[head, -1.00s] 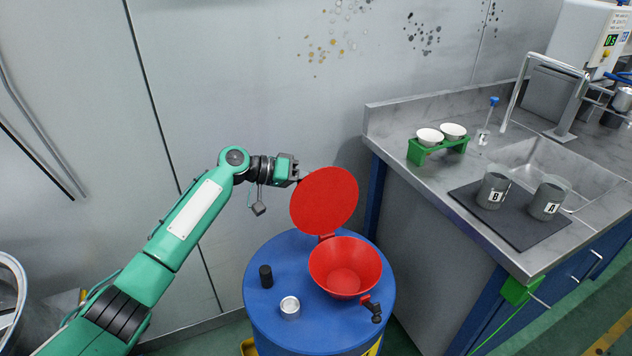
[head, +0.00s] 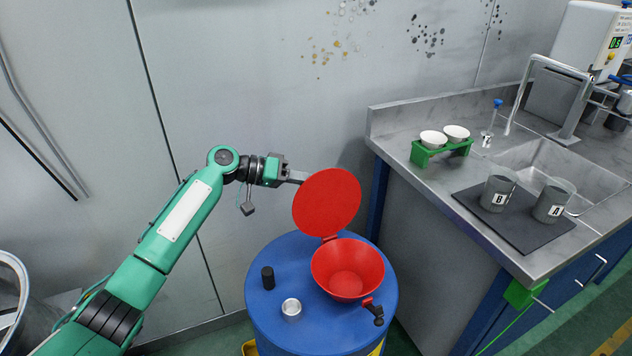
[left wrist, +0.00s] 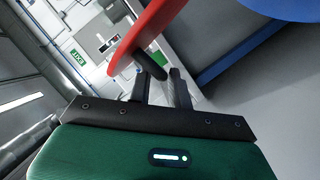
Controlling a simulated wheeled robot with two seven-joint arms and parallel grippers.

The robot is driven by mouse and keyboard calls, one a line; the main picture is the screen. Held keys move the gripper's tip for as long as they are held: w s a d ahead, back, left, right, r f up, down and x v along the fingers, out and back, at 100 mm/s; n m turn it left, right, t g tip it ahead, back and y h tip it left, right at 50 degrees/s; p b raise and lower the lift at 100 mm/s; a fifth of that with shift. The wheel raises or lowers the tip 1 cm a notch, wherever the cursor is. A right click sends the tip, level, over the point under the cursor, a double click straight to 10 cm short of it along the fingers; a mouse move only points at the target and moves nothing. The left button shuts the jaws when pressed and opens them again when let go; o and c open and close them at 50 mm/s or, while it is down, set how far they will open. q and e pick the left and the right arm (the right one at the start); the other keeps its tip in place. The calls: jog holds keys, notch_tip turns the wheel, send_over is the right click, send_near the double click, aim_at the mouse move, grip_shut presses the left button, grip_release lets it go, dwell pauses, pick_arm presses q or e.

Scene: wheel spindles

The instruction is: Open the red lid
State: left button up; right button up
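The red lid (head: 327,201) stands raised on its hinge at the back of the red funnel (head: 347,268), whose bowl is uncovered. The funnel sits on the blue drum (head: 262,318). My left gripper (head: 301,177) is just left of the lid's upper edge. In the left wrist view, the left gripper (left wrist: 160,75) has its two fingers apart, with the lid (left wrist: 145,28) above them. The lid's black handle (left wrist: 151,66) is close to the fingertips; I see no grip on it. My right gripper is not in view.
A black cylinder (head: 268,277) and a small metal cup (head: 291,309) stand on the drum left of the funnel. The counter (head: 410,108) at right holds a green rack with white bowls (head: 432,152) and cups marked B (head: 496,193) and A (head: 551,205).

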pick_arm(q)
jog(key=v, duration=1.1)
jog(key=shift+b, duration=0.35)
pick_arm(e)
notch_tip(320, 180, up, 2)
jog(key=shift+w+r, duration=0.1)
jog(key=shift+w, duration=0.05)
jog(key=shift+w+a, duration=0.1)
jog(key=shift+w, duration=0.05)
